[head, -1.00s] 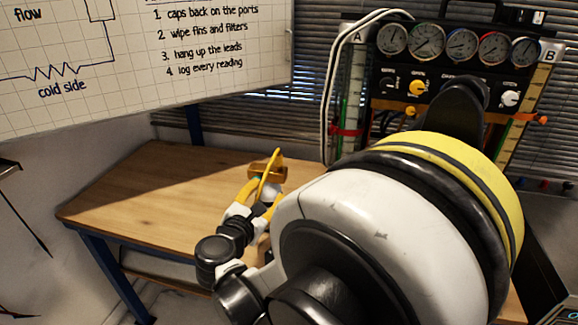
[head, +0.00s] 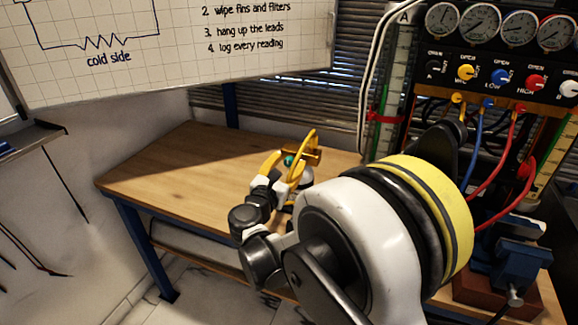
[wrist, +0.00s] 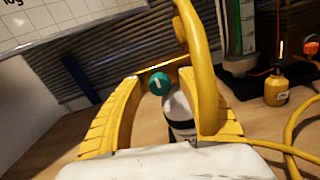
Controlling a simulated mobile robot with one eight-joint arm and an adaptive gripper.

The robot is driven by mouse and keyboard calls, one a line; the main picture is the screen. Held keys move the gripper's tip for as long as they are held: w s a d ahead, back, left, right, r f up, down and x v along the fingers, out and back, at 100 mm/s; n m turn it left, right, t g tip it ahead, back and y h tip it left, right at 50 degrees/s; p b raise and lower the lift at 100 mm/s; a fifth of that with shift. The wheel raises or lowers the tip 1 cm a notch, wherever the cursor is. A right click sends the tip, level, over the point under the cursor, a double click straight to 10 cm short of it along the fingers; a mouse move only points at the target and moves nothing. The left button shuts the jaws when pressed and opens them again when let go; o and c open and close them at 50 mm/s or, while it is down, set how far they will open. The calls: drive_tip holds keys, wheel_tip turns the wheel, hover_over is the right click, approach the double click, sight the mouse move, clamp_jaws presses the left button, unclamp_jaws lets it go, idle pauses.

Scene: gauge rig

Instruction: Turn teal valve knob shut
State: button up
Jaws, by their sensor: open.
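The teal valve knob (wrist: 159,83) shows in the wrist view as a small round knob with a pale mark on its face. It sits below a brass-coloured fitting (wrist: 172,64), above a white and dark cylinder (wrist: 181,113). My gripper (wrist: 161,84) is open, with yellow fingers to the left and right of the knob in the picture. I cannot tell whether either finger touches it. In the head view, the knob (head: 289,160) is a small teal spot by my gripper (head: 284,158), partly hidden. A thick yellow hose (wrist: 203,60) crosses in front of the right finger.
The wooden bench (head: 170,180) is clear at left. A gauge panel (head: 500,60) with coloured hoses stands at right, above a blue vise (head: 520,250). A small yellow bottle (wrist: 277,86) stands at right in the wrist view. A whiteboard (head: 180,50) hangs at upper left.

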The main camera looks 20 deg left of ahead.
drive_tip(key=shift+w, duration=0.15)
clamp_jaws()
